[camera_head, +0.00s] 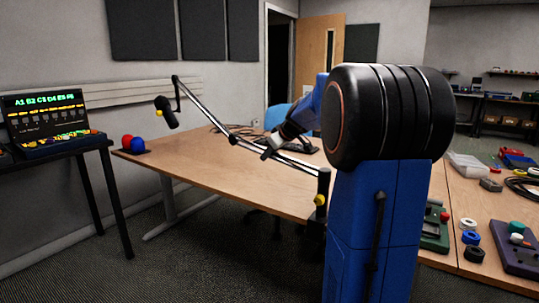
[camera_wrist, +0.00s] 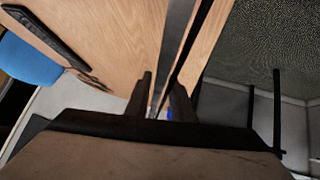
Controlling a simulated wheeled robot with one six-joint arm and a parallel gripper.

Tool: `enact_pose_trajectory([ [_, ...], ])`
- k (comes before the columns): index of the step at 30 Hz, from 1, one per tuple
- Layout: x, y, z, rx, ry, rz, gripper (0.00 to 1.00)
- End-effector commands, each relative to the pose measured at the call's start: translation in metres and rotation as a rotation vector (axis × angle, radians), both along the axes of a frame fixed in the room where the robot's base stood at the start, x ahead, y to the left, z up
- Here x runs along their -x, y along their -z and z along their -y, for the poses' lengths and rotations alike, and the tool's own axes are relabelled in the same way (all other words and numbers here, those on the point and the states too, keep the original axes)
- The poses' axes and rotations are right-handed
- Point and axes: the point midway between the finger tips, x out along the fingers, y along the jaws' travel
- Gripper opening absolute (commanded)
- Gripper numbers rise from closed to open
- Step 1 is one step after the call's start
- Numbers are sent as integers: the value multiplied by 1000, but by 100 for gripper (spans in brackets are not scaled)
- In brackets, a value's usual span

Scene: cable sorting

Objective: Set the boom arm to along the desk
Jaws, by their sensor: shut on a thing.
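The boom arm (camera_head: 297,161) is a thin silver and black jointed bar. It rises from a clamp post (camera_head: 322,190) at the desk's near edge and runs left over the desk to a dark elbow joint (camera_head: 233,139). From there it slants up left to a second joint, where a black microphone (camera_head: 165,112) hangs. My gripper (camera_head: 267,152) is shut on the lower bar, between post and elbow. In the wrist view the bar (camera_wrist: 176,50) passes between the two dark fingers of my gripper (camera_wrist: 163,98). My own black and blue body hides part of the desk.
The wooden desk (camera_head: 190,158) has a keyboard (camera_head: 298,146), and red and blue balls (camera_head: 137,145) at its left end. A side table with a lit screen (camera_head: 42,112) stands left. A blue chair (camera_head: 277,115) is behind. Parts and spools (camera_head: 470,238) lie on the right bench.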

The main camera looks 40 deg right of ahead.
Motion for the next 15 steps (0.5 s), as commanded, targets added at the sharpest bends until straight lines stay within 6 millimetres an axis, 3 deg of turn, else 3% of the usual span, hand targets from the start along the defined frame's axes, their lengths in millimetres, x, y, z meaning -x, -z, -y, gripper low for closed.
enact_pose_trajectory([
  [5, 0, 0, 0, 0, 0, -1, 0],
  [6, 0, 1, 0, 0, 0, -1, 31],
  [7, 0, 1, 0, 0, 0, -1, 38],
  [15, 0, 0, 0, -1, 1, -1, 40],
])
